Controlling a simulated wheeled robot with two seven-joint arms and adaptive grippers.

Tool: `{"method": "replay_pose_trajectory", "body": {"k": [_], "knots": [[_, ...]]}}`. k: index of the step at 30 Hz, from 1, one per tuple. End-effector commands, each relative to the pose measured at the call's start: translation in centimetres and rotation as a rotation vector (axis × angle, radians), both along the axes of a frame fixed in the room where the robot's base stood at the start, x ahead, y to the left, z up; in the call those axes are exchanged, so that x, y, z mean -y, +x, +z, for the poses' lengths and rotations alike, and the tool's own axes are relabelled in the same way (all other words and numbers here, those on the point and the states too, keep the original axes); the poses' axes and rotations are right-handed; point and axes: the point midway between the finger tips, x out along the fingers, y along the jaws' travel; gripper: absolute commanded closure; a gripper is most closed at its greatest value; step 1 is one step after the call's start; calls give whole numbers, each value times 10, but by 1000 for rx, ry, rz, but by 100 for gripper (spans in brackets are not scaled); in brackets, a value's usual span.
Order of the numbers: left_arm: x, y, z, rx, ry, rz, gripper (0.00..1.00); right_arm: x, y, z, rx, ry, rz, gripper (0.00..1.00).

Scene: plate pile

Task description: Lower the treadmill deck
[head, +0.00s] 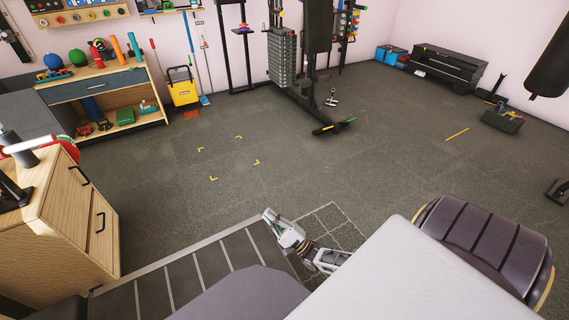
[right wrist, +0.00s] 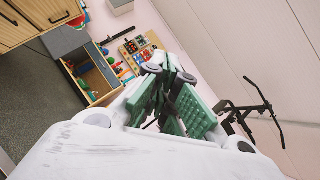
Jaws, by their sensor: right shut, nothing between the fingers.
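A dark panel with pale cross stripes and a light edge rail (head: 185,277) lies at the bottom left of the head view. It looks like the treadmill deck, but its near part is hidden behind my own body and I cannot tell its tilt. My right gripper (head: 269,216) is at the panel's far right corner in the head view; whether it touches is unclear. In the right wrist view the green-padded fingers (right wrist: 172,72) are together and empty, with no deck visible between them. My left gripper is not seen.
A wooden cabinet (head: 75,225) stands close at the left. Open floor (head: 330,175) with yellow corner marks (head: 240,138) lies ahead. A weight machine (head: 283,58), yellow bucket (head: 182,88) and workbench (head: 110,85) stand along the back wall.

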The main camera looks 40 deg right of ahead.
Motion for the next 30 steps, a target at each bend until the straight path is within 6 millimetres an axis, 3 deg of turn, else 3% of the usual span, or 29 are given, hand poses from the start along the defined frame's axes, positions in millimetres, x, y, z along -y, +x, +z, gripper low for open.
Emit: {"method": "replay_pose_trajectory", "body": {"k": [20,30], "knots": [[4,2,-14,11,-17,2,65,-24,69,46,1,0,0,100],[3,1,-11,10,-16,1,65,-45,74,70,0,0,0,100]]}}
